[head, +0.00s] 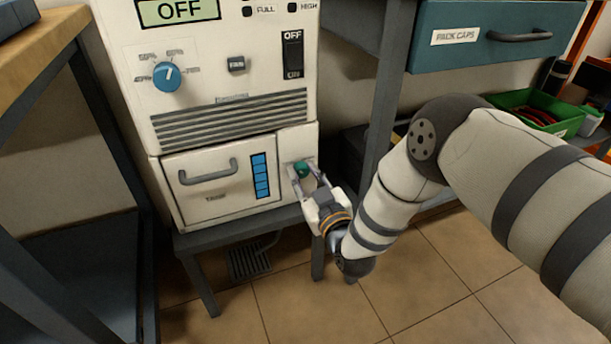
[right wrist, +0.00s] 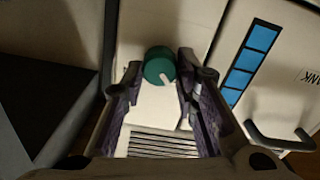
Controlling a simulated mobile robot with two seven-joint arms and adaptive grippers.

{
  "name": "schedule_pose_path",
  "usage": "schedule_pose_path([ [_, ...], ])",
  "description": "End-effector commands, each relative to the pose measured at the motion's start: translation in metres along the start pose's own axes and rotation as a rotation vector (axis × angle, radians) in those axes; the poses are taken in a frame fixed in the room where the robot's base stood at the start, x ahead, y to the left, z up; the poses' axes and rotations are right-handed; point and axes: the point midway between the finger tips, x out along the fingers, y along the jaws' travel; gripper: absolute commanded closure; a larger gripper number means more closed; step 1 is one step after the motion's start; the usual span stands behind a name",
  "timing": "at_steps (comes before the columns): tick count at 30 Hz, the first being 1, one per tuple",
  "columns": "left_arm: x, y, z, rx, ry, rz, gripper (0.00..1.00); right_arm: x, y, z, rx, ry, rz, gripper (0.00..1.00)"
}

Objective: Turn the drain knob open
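The drain knob (head: 302,169) is a small green round knob on the lower right front of the white machine (head: 222,206). In the right wrist view the knob (right wrist: 159,66) shows a white pointer mark toward the lower right of its face. My right gripper (head: 307,176) is at the knob. In the right wrist view its two fingers (right wrist: 156,72) are apart, one on each side of the knob. The right finger looks very near the knob, and I cannot tell if either touches it. My left gripper is not in view.
The machine stands on a grey stand (head: 190,243) and has a tank drawer with a handle (head: 207,173), a blue dial (head: 166,76) and an OFF display (head: 178,11). A blue drawer (head: 498,55) and a green bin (head: 541,112) are at right. Tiled floor (head: 400,290) is open in front.

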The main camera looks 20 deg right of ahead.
Motion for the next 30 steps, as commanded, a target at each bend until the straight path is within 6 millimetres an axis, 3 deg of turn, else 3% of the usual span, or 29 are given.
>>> schedule_pose_path([
  [14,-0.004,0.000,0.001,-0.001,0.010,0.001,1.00,-0.001,0.001,0.000,0.105,-0.001,0.001,1.00],
  [30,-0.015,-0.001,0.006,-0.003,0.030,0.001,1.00,-0.001,0.002,0.001,0.592,-0.003,0.001,1.00],
])
